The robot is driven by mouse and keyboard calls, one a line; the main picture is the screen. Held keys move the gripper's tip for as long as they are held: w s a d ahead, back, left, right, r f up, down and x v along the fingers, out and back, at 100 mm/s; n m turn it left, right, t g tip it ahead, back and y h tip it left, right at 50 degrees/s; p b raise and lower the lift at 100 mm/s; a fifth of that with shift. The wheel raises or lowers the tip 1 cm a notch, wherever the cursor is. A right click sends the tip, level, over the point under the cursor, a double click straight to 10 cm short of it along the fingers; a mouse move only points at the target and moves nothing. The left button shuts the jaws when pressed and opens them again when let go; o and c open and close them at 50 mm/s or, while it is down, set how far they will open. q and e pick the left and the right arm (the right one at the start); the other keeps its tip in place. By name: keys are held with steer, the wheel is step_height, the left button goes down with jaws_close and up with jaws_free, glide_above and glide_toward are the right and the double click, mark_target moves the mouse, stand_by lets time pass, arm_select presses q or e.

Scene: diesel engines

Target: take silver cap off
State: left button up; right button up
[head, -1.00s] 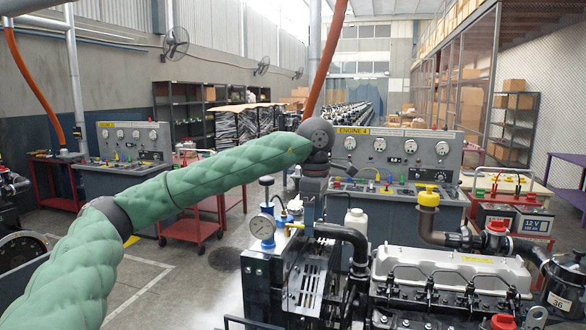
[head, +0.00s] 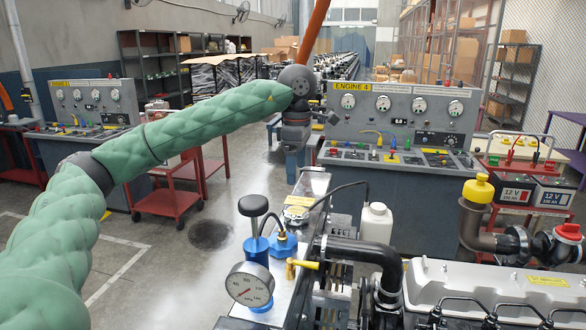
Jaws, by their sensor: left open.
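My left gripper (head: 297,158) hangs down from its dark wrist at the upper middle of the head view. It is open, with nothing seen between its fingers, above the far end of the engine top. A small pale metallic piece (head: 298,211) lies on the engine's far end below it; I cannot tell whether this is the silver cap. No other silver cap stands out. The engine (head: 495,285) has a silver valve cover at the lower right. My right gripper is not in view.
A pressure gauge (head: 249,286) with blue fittings and a black knob stands near the front. A white bottle (head: 376,223), a black hose (head: 350,249) and a yellow-capped filler pipe (head: 478,190) rise nearby. A grey console (head: 400,190) stands behind.

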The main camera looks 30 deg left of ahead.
mark_target(296, 210)
arm_select(q)
step_height(296, 210, down, 4)
steer(key=shift+f+b, duration=0.1)
steer(key=shift+b, duration=0.25)
steer(key=shift+s+f, duration=0.2)
steer(key=shift+f, duration=0.35)
step_height(296, 210, down, 2)
steer(key=shift+d+f, duration=0.1)
steer(key=shift+f+b, duration=0.45)
steer(key=shift+f, duration=1)
steer(key=shift+f+b, duration=0.1)
steer(key=shift+b, duration=0.4)
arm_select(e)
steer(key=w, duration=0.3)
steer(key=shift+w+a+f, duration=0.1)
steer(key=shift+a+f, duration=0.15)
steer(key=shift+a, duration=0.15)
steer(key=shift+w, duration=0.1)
